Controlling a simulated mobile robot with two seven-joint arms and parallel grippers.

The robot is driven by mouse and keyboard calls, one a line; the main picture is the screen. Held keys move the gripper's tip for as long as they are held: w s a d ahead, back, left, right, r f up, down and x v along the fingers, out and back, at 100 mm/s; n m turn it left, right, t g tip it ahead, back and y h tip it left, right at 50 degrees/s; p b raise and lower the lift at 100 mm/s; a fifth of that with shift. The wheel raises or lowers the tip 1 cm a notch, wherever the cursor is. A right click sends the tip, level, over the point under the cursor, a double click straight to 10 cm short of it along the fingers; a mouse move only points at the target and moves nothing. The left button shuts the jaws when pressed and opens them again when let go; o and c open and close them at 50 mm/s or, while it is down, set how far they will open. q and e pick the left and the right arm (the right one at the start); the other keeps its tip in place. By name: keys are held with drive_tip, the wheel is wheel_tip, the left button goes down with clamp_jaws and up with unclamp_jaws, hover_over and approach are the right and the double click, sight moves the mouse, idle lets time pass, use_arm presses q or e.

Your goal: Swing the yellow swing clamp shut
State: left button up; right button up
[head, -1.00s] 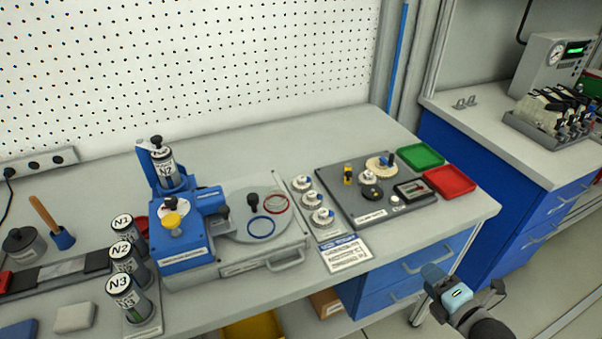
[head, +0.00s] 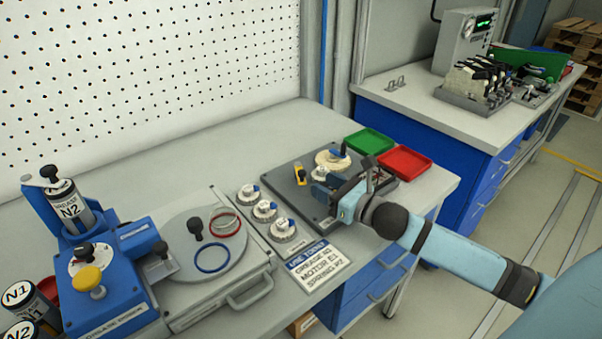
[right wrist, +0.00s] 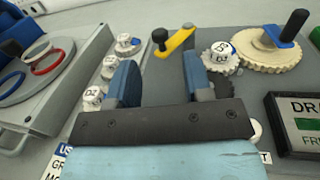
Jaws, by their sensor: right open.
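The yellow swing clamp (head: 300,174) stands on the dark plate (head: 281,183), left of a cream gear. In the right wrist view the clamp is a yellow arm (right wrist: 181,42) with a black knob at its left end, just beyond my fingertips. My right gripper (head: 346,186) is over the plate's right part, to the right of the clamp in the head view. In the wrist view my right gripper (right wrist: 158,68) is open, with nothing between its blue fingers. It hides part of the plate. My left gripper is out of view.
A small white gear (right wrist: 221,56) and the cream toothed gear (right wrist: 262,48) with an upright dark handle stand right of the clamp. Several small white-topped parts (head: 265,211) line the plate's left. Green (head: 369,141) and red (head: 404,162) trays lie behind my gripper.

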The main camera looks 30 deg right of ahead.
sight(305, 175)
drive_tip(key=x, duration=0.7)
drive_tip(key=shift+w+a, duration=0.1)
drive_tip(key=shift+w, duration=0.2)
clamp_jaws()
